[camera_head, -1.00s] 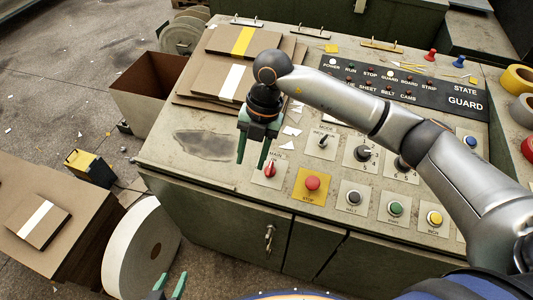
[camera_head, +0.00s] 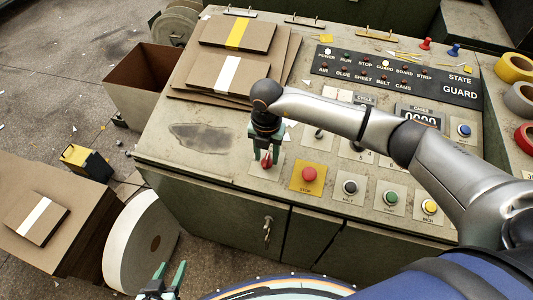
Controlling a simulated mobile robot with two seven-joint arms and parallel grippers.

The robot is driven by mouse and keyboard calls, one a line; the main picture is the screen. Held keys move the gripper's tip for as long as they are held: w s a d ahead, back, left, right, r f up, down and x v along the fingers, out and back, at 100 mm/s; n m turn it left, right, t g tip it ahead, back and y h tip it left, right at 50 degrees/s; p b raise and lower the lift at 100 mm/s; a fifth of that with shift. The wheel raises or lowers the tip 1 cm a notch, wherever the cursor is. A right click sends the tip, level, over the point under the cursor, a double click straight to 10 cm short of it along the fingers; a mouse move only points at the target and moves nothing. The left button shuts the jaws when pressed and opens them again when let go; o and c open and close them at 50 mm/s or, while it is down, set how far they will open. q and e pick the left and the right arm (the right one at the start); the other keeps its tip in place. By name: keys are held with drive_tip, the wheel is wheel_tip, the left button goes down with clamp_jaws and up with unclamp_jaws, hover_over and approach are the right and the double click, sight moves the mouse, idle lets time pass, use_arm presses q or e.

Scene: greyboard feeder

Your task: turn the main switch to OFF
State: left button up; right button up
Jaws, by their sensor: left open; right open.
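The main switch is a red rotary knob (camera_head: 266,163) on a pale plate at the front left of the control panel. My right gripper (camera_head: 266,160), with dark green fingers, reaches down over it from above. Its fingers are open, one on each side of the knob. Whether they touch it I cannot tell. The knob's pointing direction and its label are hidden by the gripper. My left gripper (camera_head: 166,278) is open and empty at the bottom edge, in front of the cabinet.
A red stop button (camera_head: 309,174) on a yellow plate sits just right of the switch. Other buttons line the panel's front. Stacked greyboard (camera_head: 190,76) lies behind. A white roll (camera_head: 118,245) stands on the floor at left. My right forearm covers part of the panel.

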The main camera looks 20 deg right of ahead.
drive_tip(key=shift+f, duration=0.3)
clamp_jaws()
idle(0.5)
